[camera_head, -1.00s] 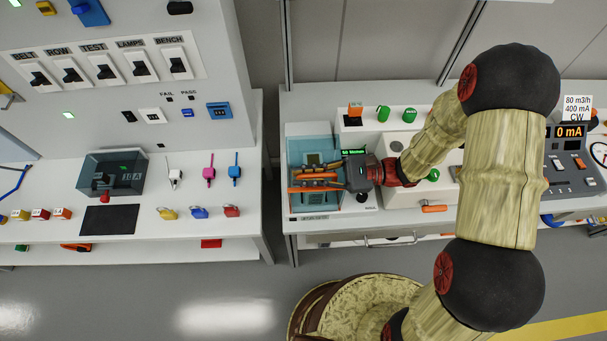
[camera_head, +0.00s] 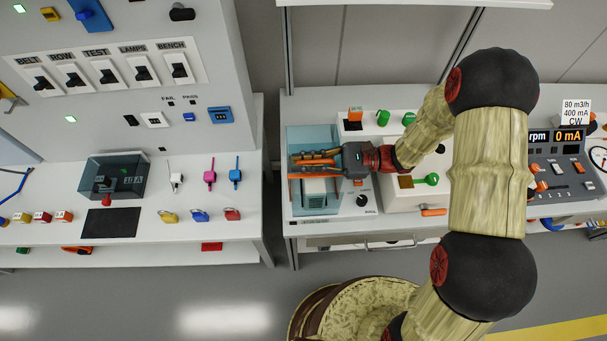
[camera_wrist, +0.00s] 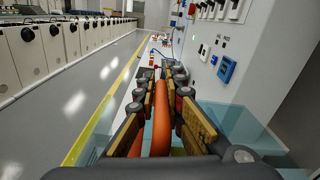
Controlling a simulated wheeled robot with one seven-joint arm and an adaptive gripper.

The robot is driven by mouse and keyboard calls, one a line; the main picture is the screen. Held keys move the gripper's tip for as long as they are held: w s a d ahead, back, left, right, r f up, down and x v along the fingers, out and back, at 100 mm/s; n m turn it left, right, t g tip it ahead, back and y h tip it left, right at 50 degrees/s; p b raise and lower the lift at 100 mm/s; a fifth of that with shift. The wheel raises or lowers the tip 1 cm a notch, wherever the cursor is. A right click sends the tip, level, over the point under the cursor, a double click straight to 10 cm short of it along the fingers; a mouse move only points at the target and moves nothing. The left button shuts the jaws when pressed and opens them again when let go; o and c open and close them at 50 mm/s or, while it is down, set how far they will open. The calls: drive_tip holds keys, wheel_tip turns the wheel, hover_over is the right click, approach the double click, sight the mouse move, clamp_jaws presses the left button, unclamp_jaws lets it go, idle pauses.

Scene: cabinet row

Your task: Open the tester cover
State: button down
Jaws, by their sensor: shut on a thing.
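The tester (camera_head: 300,220) stands at the left end of the right-hand bench in the head view. Its see-through teal cover (camera_head: 300,140) shows around and behind my gripper, and also beside my fingers in the wrist view (camera_wrist: 240,123). My gripper (camera_head: 300,162) reaches in from the right over the tester. It is shut on the orange handle bar (camera_wrist: 161,115), which lies between the fingers in the wrist view. A pale block (camera_head: 316,188) shows in the tester below my fingers. My fingers hide part of the cover, so its exact tilt is hard to tell.
A dark knob (camera_head: 362,200) sits right of the tester. Orange and green knobs (camera_head: 383,117) stand behind it. A left bench carries a smoked box (camera_head: 113,176), coloured tags and padlocks. A gap separates the benches. A meter console (camera_head: 565,170) stands right.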

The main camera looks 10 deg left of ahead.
sight(301, 135)
drive_tip(key=w+a, duration=0.1)
drive_tip(key=w, duration=0.6)
drive_tip(key=w+a, duration=0.1)
drive_tip(key=w, duration=0.3)
drive_tip(key=shift+w+a, duration=0.15)
drive_tip(key=shift+a, duration=0.2)
drive_tip(key=c, duration=1.9)
unclamp_jaws()
drive_tip(key=shift+d, duration=0.1)
drive_tip(key=v, duration=1.2)
